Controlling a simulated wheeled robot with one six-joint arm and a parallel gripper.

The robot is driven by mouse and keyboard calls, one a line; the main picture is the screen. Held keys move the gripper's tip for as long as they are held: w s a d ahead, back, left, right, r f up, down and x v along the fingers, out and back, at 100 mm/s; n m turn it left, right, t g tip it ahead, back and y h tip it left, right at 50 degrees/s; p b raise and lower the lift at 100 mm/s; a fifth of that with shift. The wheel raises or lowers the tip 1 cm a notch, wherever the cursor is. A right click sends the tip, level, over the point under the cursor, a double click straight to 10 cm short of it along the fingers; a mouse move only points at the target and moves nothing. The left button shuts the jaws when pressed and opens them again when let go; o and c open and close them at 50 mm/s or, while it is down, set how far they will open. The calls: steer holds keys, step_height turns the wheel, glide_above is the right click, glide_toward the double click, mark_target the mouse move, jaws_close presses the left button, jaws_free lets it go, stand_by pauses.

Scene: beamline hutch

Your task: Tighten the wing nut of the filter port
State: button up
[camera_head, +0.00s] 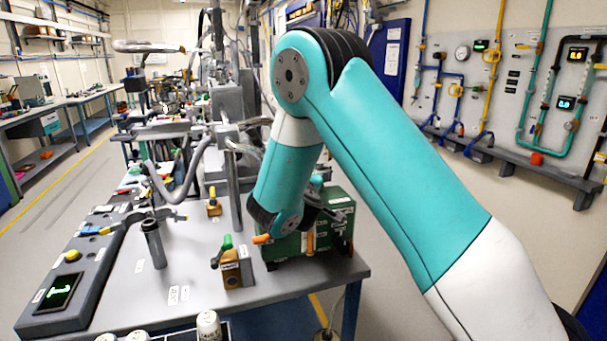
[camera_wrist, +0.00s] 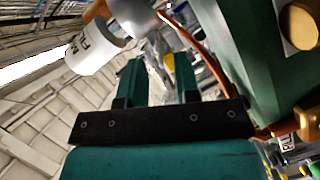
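My gripper (camera_wrist: 157,66) shows two teal fingers in the wrist view with a clear gap between them and nothing held. In the head view, the end of my arm is over the green box (camera_head: 285,247) at the right of the bench; the fingers are hard to make out there. In the wrist view, a white labelled cylinder (camera_wrist: 92,49) on a grey metal fitting (camera_wrist: 133,17) lies beyond and left of the fingertips. I cannot pick out the wing nut or tell which part is the filter port; my arm hides part of the box.
The green box's side (camera_wrist: 240,50) is close at the right of the wrist view, and an orange tube (camera_wrist: 205,50) curves behind the fingers. On the bench (camera_head: 190,290) stand a brown valve block (camera_head: 231,272), a grey post (camera_head: 153,246) and a control panel (camera_head: 92,262).

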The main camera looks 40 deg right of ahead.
steer(key=shift+x, duration=1)
jaws_close()
